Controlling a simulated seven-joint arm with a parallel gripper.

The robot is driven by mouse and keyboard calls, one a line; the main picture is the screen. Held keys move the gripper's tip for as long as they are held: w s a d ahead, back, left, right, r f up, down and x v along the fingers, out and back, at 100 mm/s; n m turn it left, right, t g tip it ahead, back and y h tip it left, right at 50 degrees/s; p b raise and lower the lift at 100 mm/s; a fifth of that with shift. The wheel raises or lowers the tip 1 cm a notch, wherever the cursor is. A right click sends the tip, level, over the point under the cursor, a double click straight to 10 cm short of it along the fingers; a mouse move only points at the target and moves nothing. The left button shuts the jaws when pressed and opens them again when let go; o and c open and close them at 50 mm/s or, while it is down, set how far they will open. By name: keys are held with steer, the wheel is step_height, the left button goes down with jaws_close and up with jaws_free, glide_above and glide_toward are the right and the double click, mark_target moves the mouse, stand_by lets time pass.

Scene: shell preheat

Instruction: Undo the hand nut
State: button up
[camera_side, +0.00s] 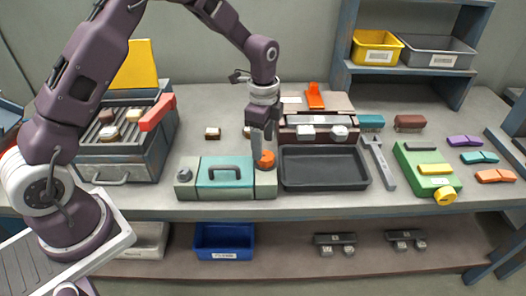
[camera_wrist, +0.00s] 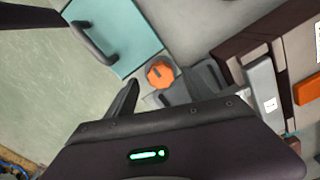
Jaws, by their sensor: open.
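The hand nut is an orange lobed knob (camera_side: 266,159) on the grey right end of a fixture (camera_side: 184,190) at the front of the bench. A teal plate (camera_side: 225,178) with a black handle covers the fixture's middle. My gripper (camera_side: 264,146) points down just above the nut, its jaws open and empty. In the wrist view the nut (camera_wrist: 160,73) shows whole, near the gap between my fingers (camera_wrist: 165,88). I cannot tell whether either finger touches it. A grey round knob (camera_side: 184,175) sits on the fixture's left end.
A black tray (camera_side: 322,184) stands close to the right of the fixture, with a dark red-brown unit (camera_side: 318,119) behind it. A wrench (camera_side: 379,163) and a green box (camera_side: 413,158) lie farther right. A grill-like box (camera_side: 125,172) stands at left.

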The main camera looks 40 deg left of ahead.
mark_target(266, 159)
step_height(266, 159, down, 4)
steer(key=shift+r, duration=0.1)
jaws_close()
